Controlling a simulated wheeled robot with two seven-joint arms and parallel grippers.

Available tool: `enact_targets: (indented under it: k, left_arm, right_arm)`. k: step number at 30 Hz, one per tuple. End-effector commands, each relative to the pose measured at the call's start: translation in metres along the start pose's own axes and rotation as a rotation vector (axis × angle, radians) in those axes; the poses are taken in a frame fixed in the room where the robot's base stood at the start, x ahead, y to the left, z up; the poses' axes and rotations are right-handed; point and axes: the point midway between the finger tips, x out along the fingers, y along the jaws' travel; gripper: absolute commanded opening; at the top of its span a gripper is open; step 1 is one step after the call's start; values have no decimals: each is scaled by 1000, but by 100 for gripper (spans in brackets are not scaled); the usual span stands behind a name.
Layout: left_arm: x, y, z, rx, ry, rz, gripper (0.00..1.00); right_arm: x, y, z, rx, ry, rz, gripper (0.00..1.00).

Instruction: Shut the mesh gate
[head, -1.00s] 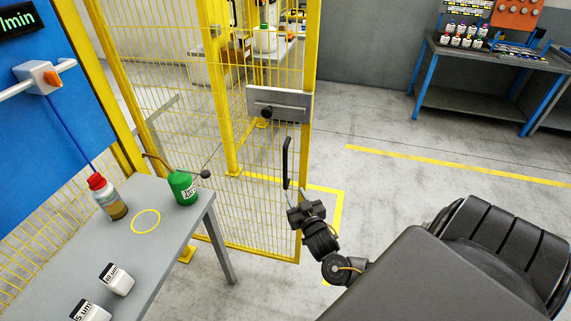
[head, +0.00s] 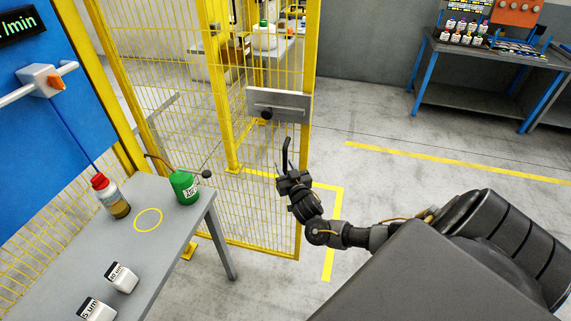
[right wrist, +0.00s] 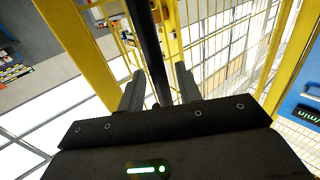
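The mesh gate is a yellow-framed wire panel (head: 270,215) in the middle of the head view, standing out at an angle from the yellow post (head: 230,120) behind it. It carries a grey latch plate (head: 280,104) and, below that, a black upright handle (head: 287,152) near its free edge. My right gripper (head: 284,178) is at the lower part of this handle. In the right wrist view, the open fingers (right wrist: 160,88) stand either side of the black handle bar (right wrist: 155,45); contact cannot be told. My left gripper is not in view.
A grey table (head: 185,225) at left holds a green can (head: 184,188), a red-capped bottle (head: 110,198) and white containers (head: 121,278). A workbench (head: 490,60) stands at the back right. The floor right of the gate is clear.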

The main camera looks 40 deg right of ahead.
Motion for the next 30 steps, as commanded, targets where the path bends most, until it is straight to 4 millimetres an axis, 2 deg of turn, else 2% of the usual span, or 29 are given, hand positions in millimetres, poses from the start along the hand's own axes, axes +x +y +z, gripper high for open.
enact_targets:
  k: [3,12,20,30]
  left_arm:
    - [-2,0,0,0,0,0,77]
    - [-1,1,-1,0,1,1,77]
    - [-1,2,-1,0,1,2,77]
    - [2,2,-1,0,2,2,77]
  right_arm:
    - [7,0,0,0,0,0,35]
    - [8,0,0,0,0,0,35]
    - [8,0,0,0,0,0,1]
    - [12,1,1,0,1,-2,0]
